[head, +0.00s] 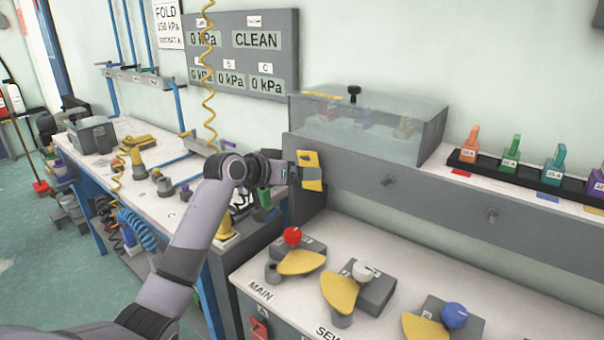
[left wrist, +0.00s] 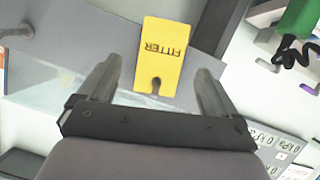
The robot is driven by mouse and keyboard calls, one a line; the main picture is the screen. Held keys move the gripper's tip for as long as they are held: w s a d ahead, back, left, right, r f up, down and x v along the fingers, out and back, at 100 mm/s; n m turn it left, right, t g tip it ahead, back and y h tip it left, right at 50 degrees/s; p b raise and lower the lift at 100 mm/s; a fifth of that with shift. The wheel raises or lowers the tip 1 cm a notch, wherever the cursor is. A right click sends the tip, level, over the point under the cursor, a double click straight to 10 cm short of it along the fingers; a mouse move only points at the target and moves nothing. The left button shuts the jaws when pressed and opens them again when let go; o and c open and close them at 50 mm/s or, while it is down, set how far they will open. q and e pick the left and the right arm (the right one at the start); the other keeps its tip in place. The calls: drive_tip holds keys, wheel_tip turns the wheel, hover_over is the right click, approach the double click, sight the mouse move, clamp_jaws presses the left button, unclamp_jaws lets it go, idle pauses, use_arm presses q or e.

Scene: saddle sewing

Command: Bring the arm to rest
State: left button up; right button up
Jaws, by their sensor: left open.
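My left arm reaches up from the lower left in the head view. My left gripper (head: 290,173) is at the left end of the grey panel, in front of a yellow tag (head: 311,171). In the left wrist view the left gripper (left wrist: 157,85) is open, with its two fingers spread apart. The yellow tag (left wrist: 167,55) reads FITTER and has a slot at its lower end. It lies beyond and between the fingers, with visible gaps on both sides. My right gripper does not show in either view.
A clear-lidded box (head: 372,120) sits above the grey panel (head: 420,195). Red, white and blue knobs with yellow handles (head: 341,290) stand on the white bench in front. Coloured tagged pieces stand in a black rack (head: 530,178) at right. A coiled yellow hose (head: 208,80) hangs behind the arm.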

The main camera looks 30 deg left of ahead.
use_arm(q)
drive_tip(key=shift+v, duration=1.9)
drive_tip(key=s+d+f+m+g, duration=0.1)
drive_tip(key=s+d+f+g, duration=0.1)
drive_tip(key=s+d+f, duration=0.3)
drive_tip(key=s+d+f+g, duration=0.1)
drive_tip(key=s+f, duration=0.2)
drive_tip(key=f, duration=0.4)
drive_tip(key=s+d+f+m+g, duration=0.1)
drive_tip(key=s+d+f+g, duration=0.15)
drive_tip(key=s+f, duration=0.2)
drive_tip(key=s+d+f+g+y, duration=0.1)
drive_tip(key=s+d+f, duration=0.2)
drive_tip(key=s, duration=0.4)
drive_tip(key=s+d+f+g, duration=0.2)
drive_tip(key=s+f, duration=0.1)
drive_tip(key=s, duration=0.5)
drive_tip(key=s+d+f+g+y, duration=0.1)
drive_tip(key=s+d+f, duration=0.2)
drive_tip(key=s, duration=0.4)
drive_tip(key=w+d+f+m+t+h, duration=0.1)
drive_tip(key=w+d+f+t+h, duration=0.1)
drive_tip(key=w+f+t, duration=0.3)
drive_tip(key=shift+w+d+f+t, duration=0.35)
drive_tip(key=shift+f+t, duration=0.5)
drive_tip(key=shift+f, duration=1)
